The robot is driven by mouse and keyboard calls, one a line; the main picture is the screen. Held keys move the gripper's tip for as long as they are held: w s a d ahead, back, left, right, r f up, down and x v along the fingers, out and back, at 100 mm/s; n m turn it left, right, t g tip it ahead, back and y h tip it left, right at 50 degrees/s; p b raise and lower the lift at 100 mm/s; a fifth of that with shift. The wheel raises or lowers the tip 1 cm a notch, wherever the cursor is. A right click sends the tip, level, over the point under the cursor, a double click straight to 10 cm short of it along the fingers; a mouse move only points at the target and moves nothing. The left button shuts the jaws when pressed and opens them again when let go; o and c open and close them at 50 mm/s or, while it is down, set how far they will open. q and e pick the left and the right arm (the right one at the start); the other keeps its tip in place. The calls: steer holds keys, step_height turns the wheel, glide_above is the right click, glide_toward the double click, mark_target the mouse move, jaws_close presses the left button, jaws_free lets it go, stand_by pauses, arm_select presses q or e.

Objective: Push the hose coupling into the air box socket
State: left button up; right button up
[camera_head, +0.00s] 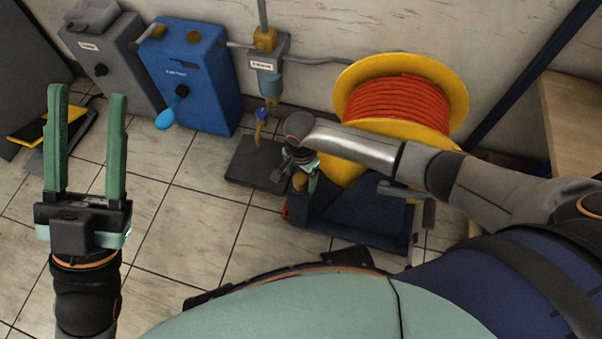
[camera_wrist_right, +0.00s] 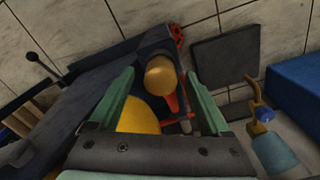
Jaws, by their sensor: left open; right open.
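My left gripper (camera_head: 88,93) is open and empty, raised over the floor at the left. My right gripper (camera_head: 304,168) is over the dark blue box (camera_head: 348,212), partly hidden by its own wrist. In the right wrist view its green fingers (camera_wrist_right: 158,78) are open. A rounded brass fitting (camera_wrist_right: 160,75) shows between the fingers; it also shows in the head view (camera_head: 299,182). Whether the fingers touch it I cannot tell. An orange piece (camera_wrist_right: 171,103) with a grey metal end (camera_wrist_right: 186,126) lies beside the fitting, perhaps the hose coupling. I cannot clearly make out the socket.
A yellow reel (camera_head: 446,82) of orange hose (camera_head: 398,103) stands behind my right arm. A blue box (camera_head: 190,75), a grey box (camera_head: 112,62) and a wall regulator (camera_head: 267,80) are at the back. A dark plate (camera_head: 253,165) lies on the floor. Floor at the left centre is clear.

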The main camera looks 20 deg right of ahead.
mark_target(301, 177)
jaws_close()
stand_by(1.3)
arm_select(q)
steer(key=shift+f, duration=0.1)
arm_select(e)
steer(key=shift+r, duration=0.1)
steer(key=shift+r+p, duration=1.3)
steer(key=shift+p, duration=0.5)
steer(key=shift+r+p, duration=0.7)
steer(key=shift+p, duration=0.1)
steer(key=shift+r+p, duration=0.4)
steer(key=shift+p, duration=0.1)
arm_select(q)
step_height(301, 177, up, 7)
steer(key=shift+a, duration=0.4)
arm_select(e)
steer(key=shift+r, duration=0.2)
arm_select(q)
steer(key=shift+s+r+p, duration=0.1)
steer(key=shift+r+p, duration=0.4)
steer(key=shift+p, duration=0.1)
arm_select(e)
steer(key=shift+r, duration=0.3)
